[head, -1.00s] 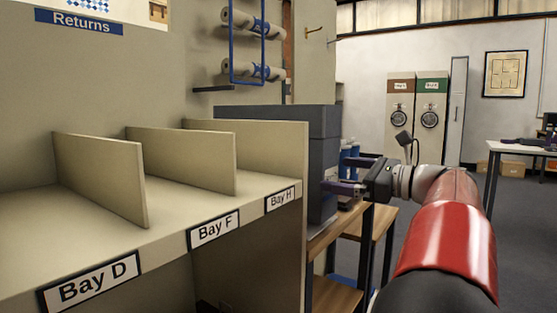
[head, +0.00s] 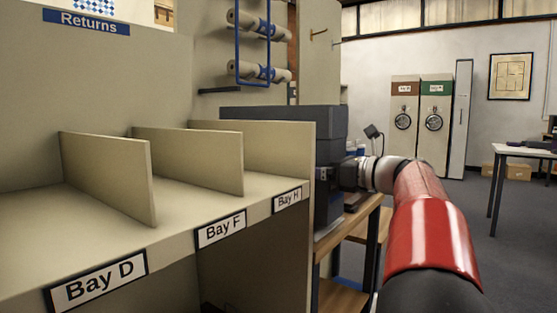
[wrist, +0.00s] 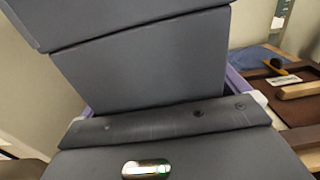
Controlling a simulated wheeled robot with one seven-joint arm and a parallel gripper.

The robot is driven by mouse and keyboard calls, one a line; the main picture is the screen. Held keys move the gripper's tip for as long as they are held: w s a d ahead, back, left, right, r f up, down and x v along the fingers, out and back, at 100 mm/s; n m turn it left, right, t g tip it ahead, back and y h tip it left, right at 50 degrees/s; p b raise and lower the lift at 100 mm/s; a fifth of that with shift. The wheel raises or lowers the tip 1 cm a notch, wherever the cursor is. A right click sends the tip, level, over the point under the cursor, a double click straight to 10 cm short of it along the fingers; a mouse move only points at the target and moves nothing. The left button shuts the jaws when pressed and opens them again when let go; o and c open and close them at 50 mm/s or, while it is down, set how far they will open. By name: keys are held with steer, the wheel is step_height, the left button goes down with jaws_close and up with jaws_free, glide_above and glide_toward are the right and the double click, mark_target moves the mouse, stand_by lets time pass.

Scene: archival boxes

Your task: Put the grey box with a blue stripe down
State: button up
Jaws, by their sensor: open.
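A dark grey box (head: 332,150) with an overhanging upper part stands just beyond the Bay H end panel in the head view. I see no blue stripe on the faces in view, so I cannot tell if it is the named box. My gripper (head: 346,175) is at its right side, with the fingers hidden in the head view. In the wrist view the grey box (wrist: 150,65) fills the middle, and the purple fingers of my open gripper (wrist: 162,98) show at its left and right sides. Whether they touch it cannot be told.
A beige shelf unit (head: 110,215) with bays marked D, F and H stands at the left. A wooden bench (head: 350,232) is below my gripper. A small lamp (head: 373,132) stands behind my wrist.

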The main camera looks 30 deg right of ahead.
steer(key=shift+r, duration=0.15)
steer(key=c, duration=1.7)
steer(key=shift+r, duration=0.15)
